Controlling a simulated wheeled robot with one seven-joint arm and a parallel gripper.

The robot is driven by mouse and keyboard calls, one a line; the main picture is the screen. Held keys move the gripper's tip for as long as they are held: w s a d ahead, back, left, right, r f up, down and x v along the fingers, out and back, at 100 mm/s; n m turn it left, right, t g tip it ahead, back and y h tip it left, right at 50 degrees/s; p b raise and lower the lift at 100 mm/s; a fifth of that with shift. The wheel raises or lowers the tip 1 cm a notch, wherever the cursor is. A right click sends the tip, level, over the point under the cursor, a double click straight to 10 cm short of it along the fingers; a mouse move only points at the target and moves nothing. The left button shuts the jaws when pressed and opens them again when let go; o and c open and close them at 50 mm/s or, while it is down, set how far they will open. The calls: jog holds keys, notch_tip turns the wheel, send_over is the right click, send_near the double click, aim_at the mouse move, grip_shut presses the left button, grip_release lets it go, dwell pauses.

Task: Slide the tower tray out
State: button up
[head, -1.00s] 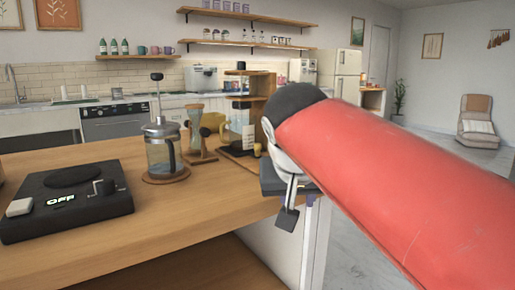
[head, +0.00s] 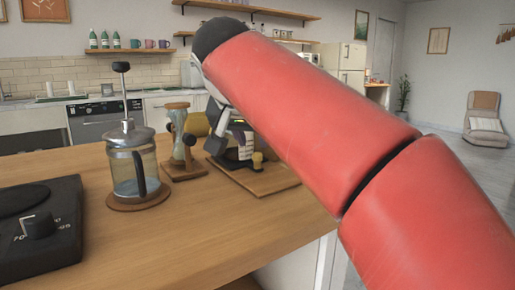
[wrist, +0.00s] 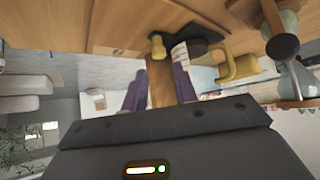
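The tower tray appears to be the flat wooden board (head: 272,181) low at the tower's foot, with a small tan knob (head: 257,161) near its front; the knob also shows in the wrist view (wrist: 158,45). My gripper (head: 238,140) is beside the tower, just above and behind the knob in the head view. In the wrist view its two purple fingers (wrist: 161,88) are apart with nothing held between them; the knob appears just beyond their tips.
A glass French press (head: 133,165) on a round wooden coaster stands left of the tower. A wooden dripper stand (head: 180,148) is close to the tower's left side. The front of the wooden counter (head: 190,230) is clear.

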aim_at(257, 153)
jog(key=b+x, duration=0.1)
jog(key=x, duration=0.6)
jog(key=shift+w+f, duration=0.2)
jog(key=shift+w, duration=0.05)
grip_shut()
